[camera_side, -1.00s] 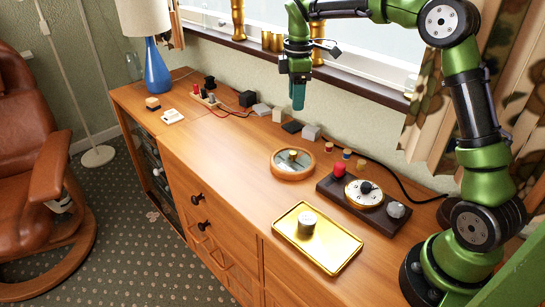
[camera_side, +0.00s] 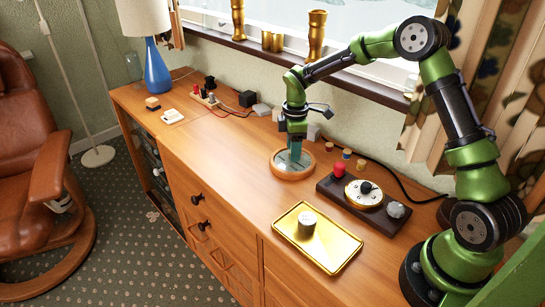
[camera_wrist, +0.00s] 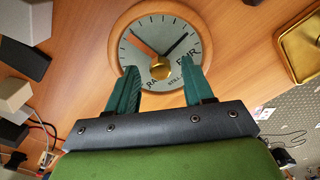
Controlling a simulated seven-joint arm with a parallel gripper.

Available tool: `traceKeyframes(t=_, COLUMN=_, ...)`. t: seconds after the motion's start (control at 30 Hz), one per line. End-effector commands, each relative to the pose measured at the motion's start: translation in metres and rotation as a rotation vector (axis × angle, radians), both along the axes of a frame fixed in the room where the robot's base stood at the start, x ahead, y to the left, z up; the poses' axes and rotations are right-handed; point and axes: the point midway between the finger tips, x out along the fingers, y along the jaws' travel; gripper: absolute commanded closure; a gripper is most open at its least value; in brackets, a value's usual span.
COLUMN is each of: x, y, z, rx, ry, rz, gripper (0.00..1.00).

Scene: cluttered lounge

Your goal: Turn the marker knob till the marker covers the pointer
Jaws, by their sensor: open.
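The round barometer has a wooden rim (camera_side: 275,172) and lies flat on the wooden cabinet. In the wrist view its grey dial (camera_wrist: 160,30) has a brass knob (camera_wrist: 162,69) at the centre. I cannot tell for sure which is marker or pointer. My gripper (camera_wrist: 161,73) is open, its teal fingers on either side of the knob with gaps. In the side view my gripper (camera_side: 295,150) points down at the dial, partly hiding the knob.
A gold tray (camera_side: 345,258) with a metal cylinder (camera_side: 307,224) lies in front right. Small blocks and a cable lie behind. The cabinet top (camera_side: 220,165) left of the barometer is clear.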

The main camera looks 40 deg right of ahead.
Motion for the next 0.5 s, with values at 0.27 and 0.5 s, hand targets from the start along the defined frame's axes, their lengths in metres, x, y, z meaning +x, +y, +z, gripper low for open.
traceKeyframes(t=0.27, x=0.0000, y=0.0000, z=-0.0057, rx=-0.001, ry=-0.001, rz=0.001, gripper=0.48)
traceKeyframes(t=0.5, x=0.0001, y=0.0001, z=-0.0055, rx=-0.001, ry=-0.001, rz=0.001, gripper=0.70)
